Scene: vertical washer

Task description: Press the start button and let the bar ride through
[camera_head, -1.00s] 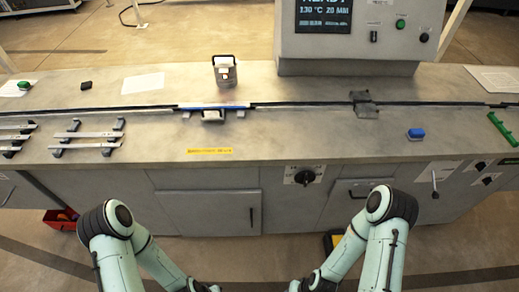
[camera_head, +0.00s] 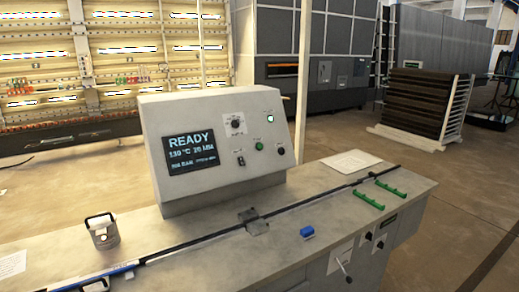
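The control box (camera_head: 215,142) stands on the counter with its screen (camera_head: 193,148) reading "READY". I cannot read a start label. A blue and white bar (camera_head: 95,280) lies along the dark track (camera_head: 190,245) at the lower left, partly cut off by the picture edge. A small dark bracket (camera_head: 253,222) sits across the track in front of the control box. Neither of my grippers is in view.
A grey container with a handle (camera_head: 102,232) stands behind the bar. A blue block (camera_head: 307,232) lies in front of the track. Green racks (camera_head: 368,200) are at the counter's right end, near a white sheet (camera_head: 351,161). The counter between is mostly clear.

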